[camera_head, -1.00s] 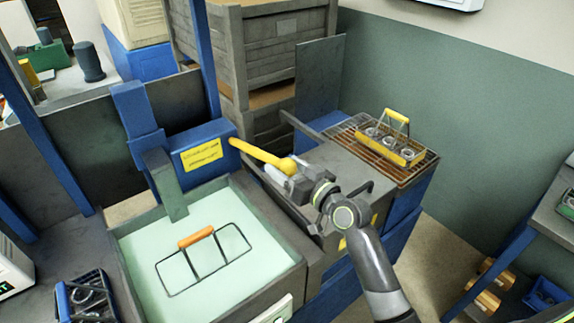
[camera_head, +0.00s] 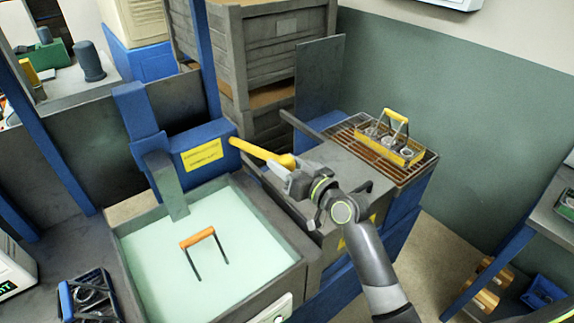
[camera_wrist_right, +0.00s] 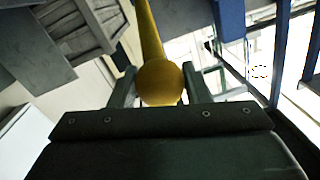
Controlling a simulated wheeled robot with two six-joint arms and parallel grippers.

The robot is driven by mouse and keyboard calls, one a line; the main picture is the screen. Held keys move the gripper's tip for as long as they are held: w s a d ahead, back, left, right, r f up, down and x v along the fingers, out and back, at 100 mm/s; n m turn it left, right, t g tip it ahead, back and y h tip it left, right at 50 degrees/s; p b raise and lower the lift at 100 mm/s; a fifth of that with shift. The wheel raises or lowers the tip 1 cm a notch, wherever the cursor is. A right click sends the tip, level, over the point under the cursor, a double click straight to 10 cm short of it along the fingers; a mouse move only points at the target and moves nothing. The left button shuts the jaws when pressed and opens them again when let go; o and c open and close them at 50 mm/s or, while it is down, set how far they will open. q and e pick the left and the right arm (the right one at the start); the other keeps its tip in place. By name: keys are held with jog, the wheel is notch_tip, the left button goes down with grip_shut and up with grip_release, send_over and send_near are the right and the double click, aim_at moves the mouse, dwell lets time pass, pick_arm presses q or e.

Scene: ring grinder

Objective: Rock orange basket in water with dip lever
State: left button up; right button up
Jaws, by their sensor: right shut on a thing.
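The orange basket (camera_head: 198,238) is in the water tank (camera_head: 284,273). Its orange handle and two dark uprights stand above the pale green water, and its frame below is hidden. The yellow dip lever (camera_head: 256,150) sticks out to the right from the blue housing with a yellow label (camera_head: 202,154). My right gripper (camera_head: 290,168) is shut on the lever's knob. In the right wrist view the yellow knob (camera_wrist_right: 160,83) sits between the two fingers. My left gripper is not in view.
A yellow basket (camera_head: 398,152) with rings stands on a brown rack (camera_head: 420,168) at the right. A dark basket with a blue handle (camera_head: 88,297) sits left of the tank. Wooden crates (camera_head: 270,50) stand behind. A shelf (camera_head: 545,220) is at the far right.

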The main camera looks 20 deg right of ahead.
jog(key=w+r+p, duration=0.1)
jog(key=r, duration=0.2)
jog(key=w+a+r+p, duration=0.1)
jog(key=w+r+p, duration=0.1)
jog(key=r, duration=0.1)
jog(key=w+r+p, duration=0.1)
jog(key=r, duration=0.2)
jog(key=shift+w+a+r, duration=0.2)
jog(key=shift+a+r, duration=0.15)
jog(key=shift+r, duration=0.05)
jog(key=shift+w+a+r, duration=0.1)
jog(key=shift+w+r, duration=0.2)
jog(key=shift+r, duration=0.05)
jog(key=o, duration=1.3)
jog(key=shift+f, duration=0.1)
jog(key=shift+o, duration=0.2)
jog(key=shift+f, duration=0.1)
